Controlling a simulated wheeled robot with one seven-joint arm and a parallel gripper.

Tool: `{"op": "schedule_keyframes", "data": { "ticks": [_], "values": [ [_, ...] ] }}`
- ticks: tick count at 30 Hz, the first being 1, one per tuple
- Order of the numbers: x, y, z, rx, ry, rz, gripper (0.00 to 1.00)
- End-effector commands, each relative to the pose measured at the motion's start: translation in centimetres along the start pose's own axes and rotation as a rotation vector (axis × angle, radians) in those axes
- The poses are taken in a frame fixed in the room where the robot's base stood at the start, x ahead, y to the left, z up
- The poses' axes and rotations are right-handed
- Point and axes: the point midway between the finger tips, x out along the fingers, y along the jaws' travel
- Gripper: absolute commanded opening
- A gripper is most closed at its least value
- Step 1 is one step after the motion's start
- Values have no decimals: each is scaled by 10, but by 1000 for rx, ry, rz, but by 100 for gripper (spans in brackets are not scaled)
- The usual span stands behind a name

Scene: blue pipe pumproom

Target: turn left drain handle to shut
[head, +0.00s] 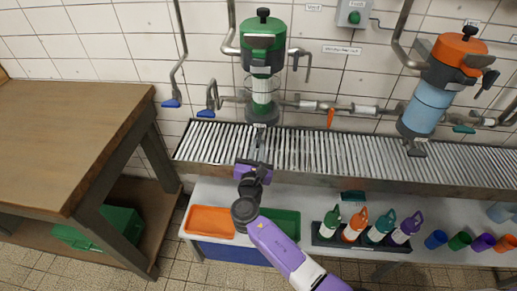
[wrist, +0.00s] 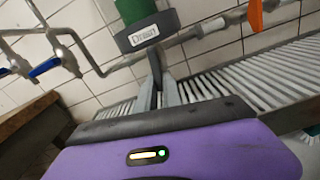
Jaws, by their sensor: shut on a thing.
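The left vessel (head: 263,60) has a green top, a clear section with green and white inside, and a grey base. Its base collar with a small label shows in the wrist view (wrist: 147,34). The left drain handle is at the underside of this base, mostly hidden by my fingers and the collar. My gripper (head: 260,148) reaches up to it from the front, over the grated trough. In the wrist view my gripper (wrist: 159,62) has its fingers close together just under the collar, shut on the handle. The handle's exact angle is hard to tell.
A ribbed trough (head: 350,152) runs along the wall. Right stands an orange-topped vessel (head: 433,90) with its own dark drain lever (head: 416,148). An orange valve handle (head: 331,118) hangs between. Blue-handled taps (head: 171,103) and a wooden bench (head: 75,110) are left. Bottles (head: 352,226) stand below.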

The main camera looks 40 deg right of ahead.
Motion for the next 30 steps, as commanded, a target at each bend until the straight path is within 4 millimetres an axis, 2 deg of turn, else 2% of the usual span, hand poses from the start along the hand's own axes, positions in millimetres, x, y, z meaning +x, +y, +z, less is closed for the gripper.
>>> {"op": "schedule_keyframes", "data": {
  "ticks": [10, 30],
  "values": [
    [-1, 7, -3, 318, -1, 2, 0],
    [-1, 17, 4, 956, 0, 1, 0]
  ]
}}
